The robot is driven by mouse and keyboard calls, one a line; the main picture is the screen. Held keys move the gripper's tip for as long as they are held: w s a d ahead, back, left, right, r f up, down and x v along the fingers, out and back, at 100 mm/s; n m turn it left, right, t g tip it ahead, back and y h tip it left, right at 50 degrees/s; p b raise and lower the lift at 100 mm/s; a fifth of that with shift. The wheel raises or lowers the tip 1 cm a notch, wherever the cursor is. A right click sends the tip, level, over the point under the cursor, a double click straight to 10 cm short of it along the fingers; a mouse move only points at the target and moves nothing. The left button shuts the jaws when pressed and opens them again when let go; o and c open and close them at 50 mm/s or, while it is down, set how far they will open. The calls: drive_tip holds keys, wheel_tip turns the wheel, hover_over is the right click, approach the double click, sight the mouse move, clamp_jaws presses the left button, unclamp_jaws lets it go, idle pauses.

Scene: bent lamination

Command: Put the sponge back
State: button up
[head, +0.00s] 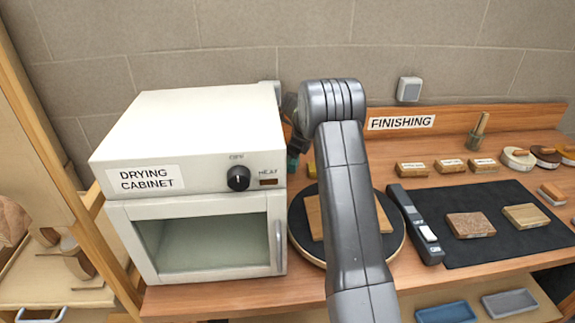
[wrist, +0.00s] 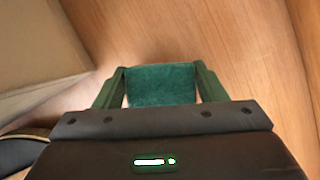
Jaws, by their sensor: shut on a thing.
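In the wrist view, my gripper (wrist: 160,72) is shut on a teal-green sponge (wrist: 160,88), with a dark green finger on each side of it. The wooden bench top (wrist: 140,30) lies beyond the sponge; I cannot tell whether the sponge touches it. In the head view, my arm reaches to the back of the bench, just right of the drying cabinet, and hides most of the gripper. A small teal patch (head: 293,162) shows there between cabinet and arm, probably the sponge.
The white drying cabinet (head: 190,125) stands left, its door closed. A round dark turntable (head: 300,235) bearing a wooden board (head: 314,215) lies under my arm. Right of it are a black tool (head: 415,222), a black mat (head: 510,205) with blocks, and several labelled blocks behind (head: 412,169).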

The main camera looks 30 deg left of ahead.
drive_tip(key=shift+f, duration=1.45)
drive_tip(key=o, duration=0.9)
drive_tip(key=b+v, duration=0.1)
drive_tip(key=v, duration=1.1)
drive_tip(key=shift+r, duration=0.15)
